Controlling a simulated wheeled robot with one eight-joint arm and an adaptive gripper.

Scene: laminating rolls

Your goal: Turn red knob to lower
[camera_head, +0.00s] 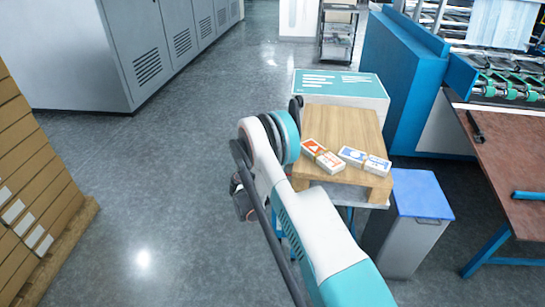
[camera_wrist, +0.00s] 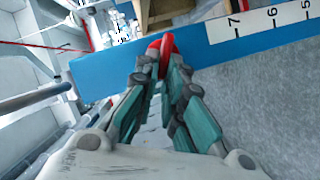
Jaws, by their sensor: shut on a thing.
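The red knob (camera_wrist: 167,42) shows at the top centre of the wrist view, at the front of a blue panel (camera_wrist: 110,72). My gripper (camera_wrist: 161,64) is shut on the knob, its teal and grey fingers on both sides of it. The fingers hide part of the knob. A white scale strip (camera_wrist: 256,22) with the numbers 7, 6 and 5 runs along the panel to the right of the knob. In the head view my arm blocks the sight of the knob and of my fingertips.
In the head view a wooden stand (camera_head: 345,125) carries two small boxes (camera_head: 322,156) close to my arm. A grey bin with a blue lid (camera_head: 421,195) stands to the right. The floor (camera_head: 170,190) between is clear.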

